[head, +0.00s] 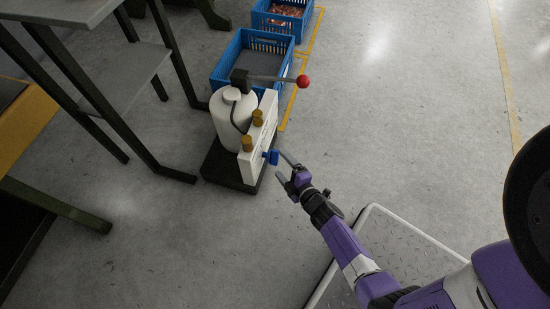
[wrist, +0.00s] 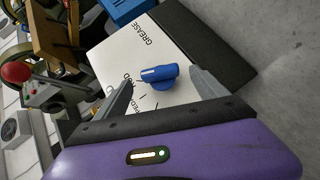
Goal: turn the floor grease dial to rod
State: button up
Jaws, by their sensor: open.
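The floor grease dial is a blue knob (head: 271,157) on the white front panel (head: 255,150) of the grease unit. In the wrist view the blue knob (wrist: 152,77) carries a white pointer mark. Printed words surround it, with GREASE at the top and partly hidden lettering, ending in "OD", at the left. My gripper (head: 284,165) is open just in front of the panel. In the wrist view its two fingers stand on either side of the knob, apart from it as far as I can tell. The left finger covers part of the lettering.
A white tank (head: 232,115) and a lever with a red ball (head: 303,81) rise above the panel. Blue crates (head: 265,45) stand behind. A dark metal table (head: 150,75) stands at the left. The floor at the right is clear.

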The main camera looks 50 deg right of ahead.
aim_at(277, 160)
jog(key=b+x, duration=0.2)
jog(key=x, duration=0.3)
jog(key=shift+w, duration=0.1)
